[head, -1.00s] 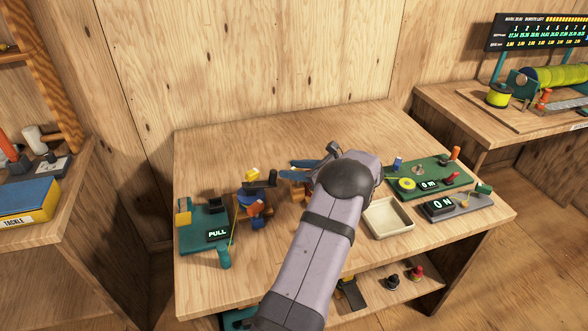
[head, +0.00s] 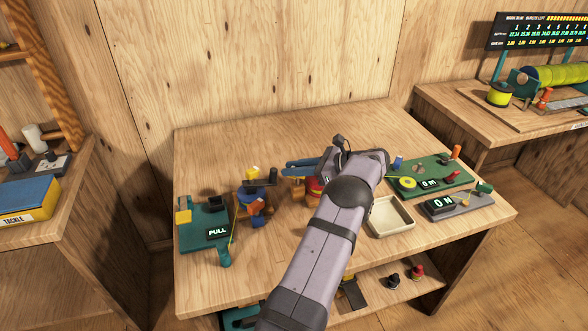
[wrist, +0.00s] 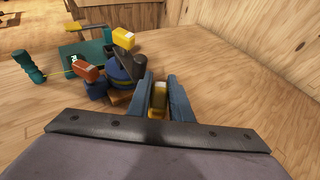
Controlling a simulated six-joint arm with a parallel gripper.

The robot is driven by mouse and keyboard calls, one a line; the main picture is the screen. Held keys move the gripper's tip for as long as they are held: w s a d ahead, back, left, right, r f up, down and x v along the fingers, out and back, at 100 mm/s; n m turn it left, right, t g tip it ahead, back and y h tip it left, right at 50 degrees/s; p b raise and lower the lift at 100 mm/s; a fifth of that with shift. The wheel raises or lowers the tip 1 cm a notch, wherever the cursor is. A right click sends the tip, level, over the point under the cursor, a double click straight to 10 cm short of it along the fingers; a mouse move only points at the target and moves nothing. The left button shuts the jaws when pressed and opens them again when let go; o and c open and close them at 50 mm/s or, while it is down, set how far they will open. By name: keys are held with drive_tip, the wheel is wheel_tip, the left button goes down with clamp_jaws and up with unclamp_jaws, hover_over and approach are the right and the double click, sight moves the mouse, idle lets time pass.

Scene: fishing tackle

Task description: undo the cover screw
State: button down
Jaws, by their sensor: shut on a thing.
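The fishing reel (head: 256,200), blue with orange and yellow knobs and a dark arm on top, stands on the left half of the bench. It also shows in the wrist view (wrist: 122,72). I cannot make out a cover screw on it. My gripper (head: 287,168) points left towards the reel, to its right in the head view. In the wrist view my gripper's blue fingers (wrist: 160,88) are shut on a small yellow piece (wrist: 158,100). The fingers hide part of this piece, and I cannot tell what it is.
A green PULL board (head: 205,235) lies left of the reel. A cream tray (head: 391,217) stands empty to the right of my arm. The back of the bench (head: 240,145) is clear.

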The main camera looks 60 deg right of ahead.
drive_tip(key=shift+w+d+r+n+y, duration=0.1)
drive_tip(key=shift+d+r+n+y, duration=0.1)
drive_tip(key=shift+n+y, duration=0.35)
drive_tip(key=shift+a+n+y+b, duration=0.2)
drive_tip(key=shift+n+y+b, duration=0.05)
drive_tip(key=shift+y+b, duration=0.2)
drive_tip(key=c, duration=1.6)
unclamp_jaws()
drive_tip(key=shift+f, duration=0.1)
wheel_tip(320, 180, up, 10)
drive_tip(key=shift+p, duration=1)
